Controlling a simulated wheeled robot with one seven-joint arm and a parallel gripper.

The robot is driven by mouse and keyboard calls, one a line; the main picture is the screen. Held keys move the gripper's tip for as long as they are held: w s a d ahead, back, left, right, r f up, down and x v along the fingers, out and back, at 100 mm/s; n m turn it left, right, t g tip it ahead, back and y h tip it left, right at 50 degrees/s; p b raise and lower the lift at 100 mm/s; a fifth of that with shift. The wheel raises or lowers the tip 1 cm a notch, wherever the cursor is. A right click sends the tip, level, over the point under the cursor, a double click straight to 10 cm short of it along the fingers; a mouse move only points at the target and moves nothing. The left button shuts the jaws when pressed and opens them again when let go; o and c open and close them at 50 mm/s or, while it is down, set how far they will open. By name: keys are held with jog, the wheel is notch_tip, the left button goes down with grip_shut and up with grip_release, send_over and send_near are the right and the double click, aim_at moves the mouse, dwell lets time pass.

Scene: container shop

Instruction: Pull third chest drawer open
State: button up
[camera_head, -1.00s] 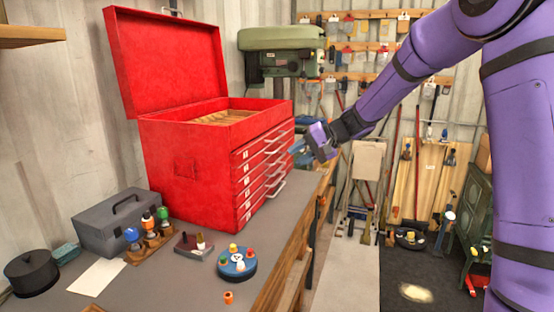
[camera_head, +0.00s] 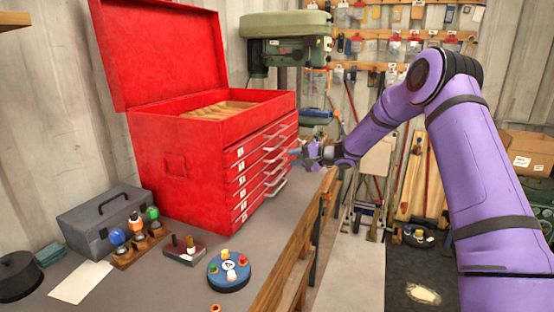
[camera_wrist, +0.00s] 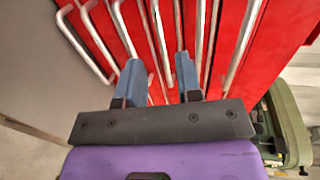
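The red tool chest (camera_head: 185,165) stands on the grey bench with its lid up. Its front carries a stack of labelled drawers with silver bar handles, and all of them look shut. The third drawer from the top (camera_head: 247,178) shows its label and part of its front. My gripper (camera_head: 297,155) is at the drawer front, near the right ends of the handles. In the wrist view my gripper (camera_wrist: 159,78) has its two blue fingers apart, pointing at the red front. A silver handle (camera_wrist: 157,35) runs between the fingers; I cannot tell which drawer it belongs to.
The workbench (camera_head: 190,275) holds a grey toolbox (camera_head: 100,222), a round blue piece with coloured pegs (camera_head: 228,272) and small items left of the chest. A green drill press (camera_head: 285,40) stands behind the chest.

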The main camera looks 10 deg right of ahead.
aim_at(277, 158)
jog(key=x, duration=0.7)
jog(key=shift+a, duration=0.1)
grip_shut()
